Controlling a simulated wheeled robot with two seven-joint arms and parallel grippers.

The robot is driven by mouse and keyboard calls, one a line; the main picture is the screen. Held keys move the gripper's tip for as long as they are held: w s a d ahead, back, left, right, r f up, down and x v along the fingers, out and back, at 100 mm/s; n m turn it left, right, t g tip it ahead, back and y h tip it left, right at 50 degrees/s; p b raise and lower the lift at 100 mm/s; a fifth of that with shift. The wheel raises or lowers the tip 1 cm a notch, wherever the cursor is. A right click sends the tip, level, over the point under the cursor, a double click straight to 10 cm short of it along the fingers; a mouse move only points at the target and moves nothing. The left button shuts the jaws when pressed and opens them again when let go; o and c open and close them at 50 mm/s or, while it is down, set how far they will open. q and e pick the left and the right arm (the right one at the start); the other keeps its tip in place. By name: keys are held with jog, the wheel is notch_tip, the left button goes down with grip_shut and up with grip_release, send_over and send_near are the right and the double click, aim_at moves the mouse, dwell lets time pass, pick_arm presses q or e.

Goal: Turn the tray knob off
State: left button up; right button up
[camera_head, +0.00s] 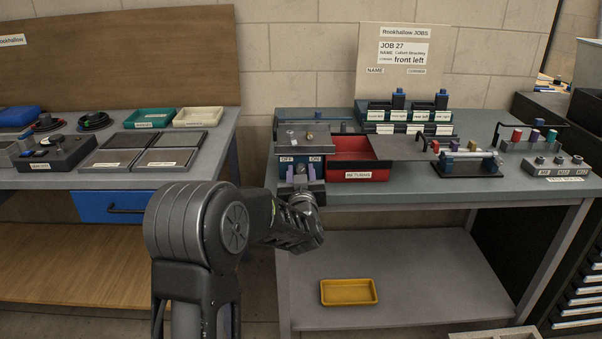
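A grey unit (308,141) with an OFF/ON label (300,159) stands at the left front of the right bench. The tray knob seems to sit just below this label, mostly hidden by my gripper. My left arm comes in from the lower left, and its gripper (300,174) is right at the front of this unit. Purple parts show on either side of a small pale thing there. I cannot tell whether the fingers touch the knob or which way it points. My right gripper is not in view.
A red tray (357,151) stands just right of the unit. A clamp fixture with a rod (467,163) and a box with several small knobs (555,165) are further right. A yellow tray (348,291) lies on the lower shelf. Another bench (215,160) stands left.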

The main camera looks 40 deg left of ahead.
pick_arm(q)
grip_shut()
jog(key=shift+f, duration=0.1)
dwell(0.4)
jog(key=shift+f+n+b, duration=0.15)
jog(key=shift+n+b, duration=0.55)
jog(key=shift+b, duration=0.35)
jog(key=n+b, duration=0.5)
jog(key=b, duration=0.1)
jog(key=n+b, duration=0.6)
jog(key=b, duration=0.1)
jog(key=shift+s+a+f, duration=0.1)
jog(key=shift+a+f, duration=0.05)
jog(key=n+b, duration=0.2)
jog(key=shift+n, duration=0.4)
jog(key=shift+n+b, duration=0.45)
jog(key=shift+n, duration=0.05)
